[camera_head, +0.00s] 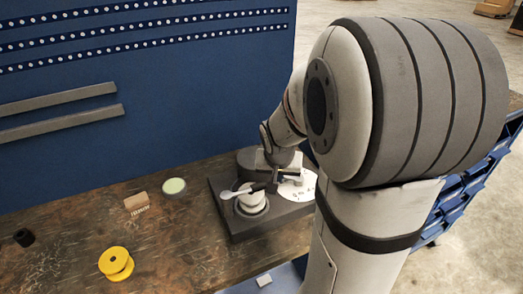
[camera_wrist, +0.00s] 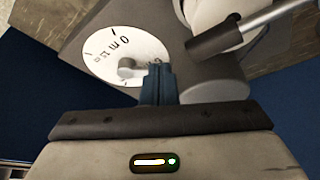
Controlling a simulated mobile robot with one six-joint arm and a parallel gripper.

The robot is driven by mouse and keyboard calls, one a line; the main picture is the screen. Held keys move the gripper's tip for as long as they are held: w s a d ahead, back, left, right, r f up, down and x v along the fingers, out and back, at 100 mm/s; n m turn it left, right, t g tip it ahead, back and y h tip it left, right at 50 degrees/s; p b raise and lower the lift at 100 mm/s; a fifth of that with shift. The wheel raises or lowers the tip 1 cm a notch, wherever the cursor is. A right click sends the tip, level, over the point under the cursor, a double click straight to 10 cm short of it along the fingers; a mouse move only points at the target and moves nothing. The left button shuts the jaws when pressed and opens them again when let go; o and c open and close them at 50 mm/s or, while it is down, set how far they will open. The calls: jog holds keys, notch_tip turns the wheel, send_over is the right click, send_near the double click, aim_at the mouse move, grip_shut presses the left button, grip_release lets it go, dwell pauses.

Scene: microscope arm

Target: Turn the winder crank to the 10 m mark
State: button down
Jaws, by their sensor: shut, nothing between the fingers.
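The winder's dark grey base (camera_head: 238,222) sits on the bench. Its white drum (camera_head: 250,203) also shows at the top of the wrist view (camera_wrist: 208,12). The crank is a metal arm with a dark cylindrical grip (camera_wrist: 212,38), right of my fingertips and apart from them. The white dial (camera_head: 297,189) lies under and beyond my fingers; the wrist view shows its printed marks (camera_wrist: 122,42) and a pale hub with a short pointer. The pointer's exact reading is unclear. My gripper (camera_wrist: 157,68) is shut and empty over the dial's edge; in the head view it hangs above the winder (camera_head: 273,186).
A yellow spool (camera_head: 116,263), a black cylinder (camera_head: 24,237), a small tan block (camera_head: 136,201) and a round green-topped disc (camera_head: 174,186) stand left on the bench. A blue panel rises behind. Blue bins (camera_head: 460,205) are at right.

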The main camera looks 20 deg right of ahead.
jog(key=shift+x, duration=1)
jog(key=w, duration=0.1)
jog(key=w+d+p, duration=0.1)
jog(key=shift+w+d+f, duration=0.1)
jog(key=shift+w+d, duration=0.15)
jog(key=shift+w, duration=0.05)
jog(key=shift+w+d+f, duration=0.1)
jog(key=shift+w+d, duration=0.2)
jog(key=shift+w, duration=0.25)
